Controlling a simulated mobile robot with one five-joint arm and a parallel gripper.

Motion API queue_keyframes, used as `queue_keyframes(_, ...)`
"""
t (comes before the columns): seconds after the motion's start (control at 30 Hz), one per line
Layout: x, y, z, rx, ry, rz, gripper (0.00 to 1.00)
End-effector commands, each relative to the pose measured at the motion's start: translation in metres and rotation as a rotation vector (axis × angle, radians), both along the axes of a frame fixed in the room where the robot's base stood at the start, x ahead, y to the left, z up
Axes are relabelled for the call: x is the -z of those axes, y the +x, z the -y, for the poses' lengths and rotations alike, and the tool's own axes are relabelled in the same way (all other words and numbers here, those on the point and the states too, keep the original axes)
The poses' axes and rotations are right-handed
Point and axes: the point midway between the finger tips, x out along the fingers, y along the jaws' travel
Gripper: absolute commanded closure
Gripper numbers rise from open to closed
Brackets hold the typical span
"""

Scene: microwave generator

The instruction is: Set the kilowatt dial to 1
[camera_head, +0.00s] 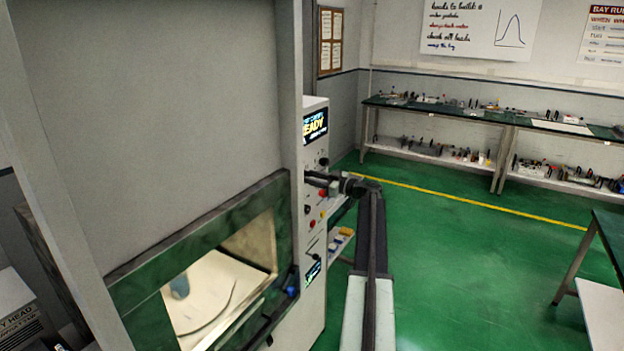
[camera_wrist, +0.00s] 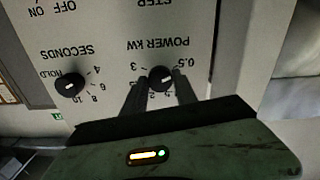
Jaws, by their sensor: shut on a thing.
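The kilowatt dial (camera_wrist: 161,76) is a round black knob with a white pointer mark, under the upside-down label POWER KW in the wrist view. Its scale shows 0.5 and 3; the numbers between are partly covered by my fingers. I cannot tell exactly which number the pointer meets. My gripper (camera_wrist: 159,88) has one dark finger on each side of the knob and is shut on it. In the head view my gripper (camera_head: 318,181) reaches the narrow control panel (camera_head: 313,235), where the dial is hidden behind it.
The SECONDS dial (camera_wrist: 69,84) sits beside the kilowatt dial, with HOLD on its scale. A display (camera_head: 315,127) reading READY is above. The cabinet's window (camera_head: 215,290) is to the left. Open green floor (camera_head: 460,250) lies to the right, with benches (camera_head: 480,115) beyond.

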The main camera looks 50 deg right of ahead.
Motion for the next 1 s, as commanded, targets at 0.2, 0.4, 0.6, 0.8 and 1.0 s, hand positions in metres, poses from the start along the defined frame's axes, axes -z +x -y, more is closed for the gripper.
queue_keyframes(0.2, 0.0001, -0.0004, 0.0002, -0.004, 0.038, -0.010, 1.00)
queue_keyframes(0.4, 0.0001, -0.0003, 0.0002, -0.004, 0.146, -0.036, 1.00)
queue_keyframes(0.6, 0.0000, -0.0002, 0.0000, -0.004, 0.307, -0.075, 1.00)
queue_keyframes(0.8, 0.0000, 0.0000, -0.0002, -0.004, 0.471, -0.116, 1.00)
queue_keyframes(1.0, -0.0001, 0.0001, -0.0004, -0.003, 0.607, -0.149, 1.00)
